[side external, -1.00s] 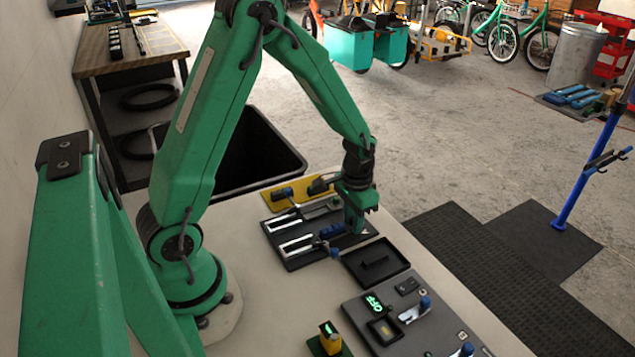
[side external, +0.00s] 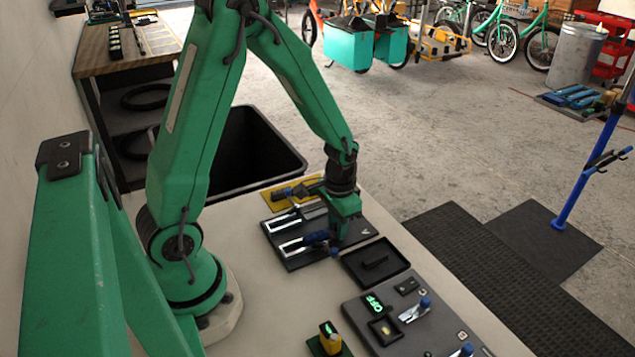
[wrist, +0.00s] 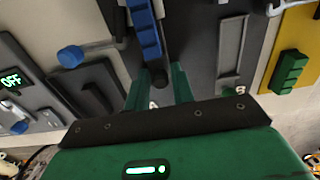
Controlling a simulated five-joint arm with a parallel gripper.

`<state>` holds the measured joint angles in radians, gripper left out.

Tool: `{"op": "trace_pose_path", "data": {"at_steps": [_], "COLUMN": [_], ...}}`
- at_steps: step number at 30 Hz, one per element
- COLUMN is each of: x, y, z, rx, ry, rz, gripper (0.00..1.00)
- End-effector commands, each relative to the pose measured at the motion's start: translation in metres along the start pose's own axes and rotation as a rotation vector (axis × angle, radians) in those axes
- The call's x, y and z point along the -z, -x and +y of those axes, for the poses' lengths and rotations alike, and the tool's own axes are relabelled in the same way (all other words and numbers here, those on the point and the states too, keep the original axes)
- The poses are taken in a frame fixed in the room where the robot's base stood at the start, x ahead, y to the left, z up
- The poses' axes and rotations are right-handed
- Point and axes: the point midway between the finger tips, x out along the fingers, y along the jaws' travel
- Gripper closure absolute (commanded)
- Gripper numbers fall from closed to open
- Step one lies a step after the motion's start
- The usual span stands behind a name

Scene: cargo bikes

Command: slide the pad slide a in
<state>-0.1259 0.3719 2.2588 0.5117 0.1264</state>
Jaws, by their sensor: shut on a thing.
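A dark slide board (side external: 350,232) lies on the bench with two bright metal rails. Pad slide a (side external: 316,237) is a long blue ribbed piece on the nearer rail; it also shows at the top of the wrist view (wrist: 146,35), in line with a printed A. My gripper (side external: 339,236) is low over the board at the slide's right end. In the wrist view my gripper (wrist: 163,78) has its green fingers on either side of the slide's dark end, shut on it. The exact contact is partly hidden by the fingers.
A blue knob (wrist: 70,56) on a metal rod stands close beside the slide. A black tray (side external: 374,262) and a grey panel (side external: 365,322) with an OFF display lie nearer the camera. A yellow plate (side external: 280,205) lies beyond the board. A black bin (side external: 250,150) stands behind.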

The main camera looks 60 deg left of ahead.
Motion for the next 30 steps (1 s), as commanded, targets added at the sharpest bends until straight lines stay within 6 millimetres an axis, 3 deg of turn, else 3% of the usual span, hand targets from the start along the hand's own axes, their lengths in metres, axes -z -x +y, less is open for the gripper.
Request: {"op": "trace_pose_path", "data": {"at_steps": [30], "x": [-0.038], "y": [0.001], "z": [0.000], "rx": [0.001], "ry": [-0.001], "rz": [0.004], "gripper": [0.92]}}
